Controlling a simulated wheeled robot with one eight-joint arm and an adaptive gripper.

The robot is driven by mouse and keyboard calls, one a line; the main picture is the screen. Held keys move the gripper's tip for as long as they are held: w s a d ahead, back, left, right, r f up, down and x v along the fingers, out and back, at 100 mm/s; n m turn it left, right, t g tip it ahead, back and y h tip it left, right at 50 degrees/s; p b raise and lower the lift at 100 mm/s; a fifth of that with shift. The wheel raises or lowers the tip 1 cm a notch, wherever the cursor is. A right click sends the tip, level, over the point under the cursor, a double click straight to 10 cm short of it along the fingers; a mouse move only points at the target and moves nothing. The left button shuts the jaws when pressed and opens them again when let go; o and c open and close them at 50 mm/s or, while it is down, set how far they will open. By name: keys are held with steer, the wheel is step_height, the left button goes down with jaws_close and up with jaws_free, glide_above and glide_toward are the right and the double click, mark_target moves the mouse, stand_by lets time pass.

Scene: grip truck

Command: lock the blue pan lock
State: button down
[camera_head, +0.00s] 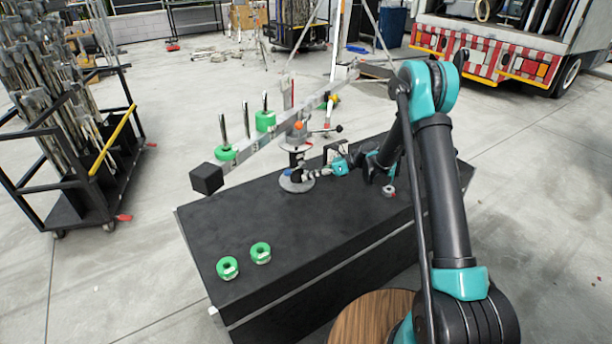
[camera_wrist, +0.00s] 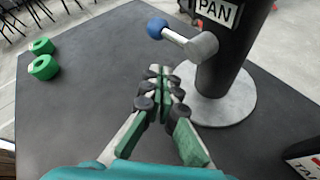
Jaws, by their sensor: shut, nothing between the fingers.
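The blue pan lock shows in the wrist view as a blue ball knob (camera_wrist: 157,28) on a short metal lever (camera_wrist: 181,40). The lever sticks out to the left from the black post (camera_wrist: 225,60), below a white PAN label (camera_wrist: 217,10). The post stands on a round grey base (camera_wrist: 228,108). My gripper (camera_wrist: 160,73) is shut and empty, its tips in front of and below the lever, apart from the blue knob.
The stand is on a black box top (camera_head: 245,235). A long beam (camera_head: 258,148) with green weights (camera_head: 265,121) and a black end block (camera_head: 206,178) crosses above it. Two loose green weights (camera_head: 260,252) lie at the front left.

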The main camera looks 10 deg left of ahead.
steer(key=d+f+v, duration=0.1)
steer(key=f+v, duration=0.1)
steer(key=v, duration=0.7)
steer(key=s+d+r+n+t+h, duration=0.2)
steer(key=s+d+r+n+h, duration=0.15)
steer(key=s+d+r, duration=0.35)
steer(key=s+d+f+n+t+h, duration=0.1)
steer(key=s+d+n+t+h, duration=0.4)
steer(key=s+d+n+h, duration=0.4)
steer(key=s+d+n, duration=0.7)
steer(key=s+d, duration=0.6)
steer(key=s, duration=0.2)
steer(key=shift+s+d, duration=0.25)
steer(key=shift+d, duration=0.15)
